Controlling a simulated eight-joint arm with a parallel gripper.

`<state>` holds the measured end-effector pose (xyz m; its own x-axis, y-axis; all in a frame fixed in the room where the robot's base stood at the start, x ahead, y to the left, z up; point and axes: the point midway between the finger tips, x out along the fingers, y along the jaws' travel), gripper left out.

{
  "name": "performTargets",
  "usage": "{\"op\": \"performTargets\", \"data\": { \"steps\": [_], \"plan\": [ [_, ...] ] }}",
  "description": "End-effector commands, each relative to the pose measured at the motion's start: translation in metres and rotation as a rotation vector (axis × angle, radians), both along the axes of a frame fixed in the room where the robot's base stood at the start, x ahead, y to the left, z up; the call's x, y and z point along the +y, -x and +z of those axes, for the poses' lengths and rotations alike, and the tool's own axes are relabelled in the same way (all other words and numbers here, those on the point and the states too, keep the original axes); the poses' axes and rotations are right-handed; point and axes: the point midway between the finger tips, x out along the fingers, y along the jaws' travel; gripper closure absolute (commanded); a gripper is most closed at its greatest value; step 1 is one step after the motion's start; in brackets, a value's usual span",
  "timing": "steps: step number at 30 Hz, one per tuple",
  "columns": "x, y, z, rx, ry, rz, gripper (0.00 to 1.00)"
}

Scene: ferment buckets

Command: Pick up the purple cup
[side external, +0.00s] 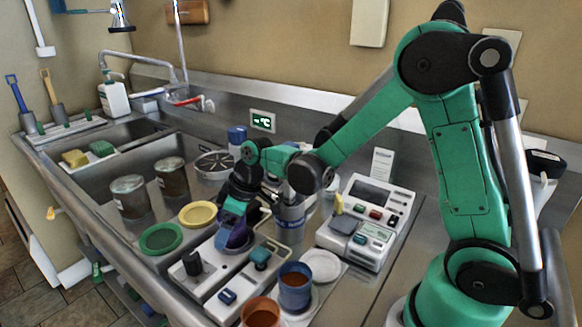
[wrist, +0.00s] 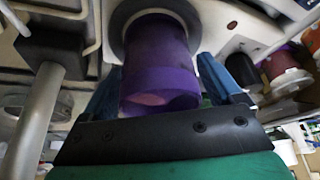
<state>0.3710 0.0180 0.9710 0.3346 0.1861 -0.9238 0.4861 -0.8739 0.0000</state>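The purple cup (side external: 236,238) stands on a white bench device in the side external view, partly hidden by my gripper (side external: 233,212). In the wrist view the purple cup (wrist: 160,65) fills the middle, its far end against a dark round ring (wrist: 122,14). My gripper (wrist: 160,85) has one blue finger on each side of the cup. The fingers are very close to its wall, and I cannot tell whether they touch it.
A blue cup (side external: 295,287) and an orange cup (side external: 262,314) with brown contents stand in front. A green lid (side external: 161,239) and yellow lid (side external: 198,214) lie left. A control panel device (side external: 367,222) stands right, and two lidded jars (side external: 128,196) (side external: 171,178) stand behind left.

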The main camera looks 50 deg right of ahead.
Motion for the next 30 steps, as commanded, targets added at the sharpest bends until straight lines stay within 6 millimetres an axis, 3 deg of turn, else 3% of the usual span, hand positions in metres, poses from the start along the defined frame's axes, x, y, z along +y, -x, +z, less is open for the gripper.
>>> {"op": "performTargets", "data": {
  "steps": [1, 6, 8, 20, 26, 30],
  "plan": [
    [0.000, 0.000, 0.000, 0.000, 0.000, 0.000, 0.31],
    [0.000, 0.000, 0.000, 0.000, 0.000, 0.000, 0.80],
    [0.000, 0.000, 0.000, 0.000, 0.000, 0.000, 0.91],
    [0.000, 0.000, 0.008, 0.000, 0.000, 0.000, 0.91],
    [0.000, 0.000, 0.037, 0.000, 0.000, 0.000, 0.91],
    [0.000, 0.000, 0.074, 0.000, 0.000, 0.000, 0.91]
  ]
}}
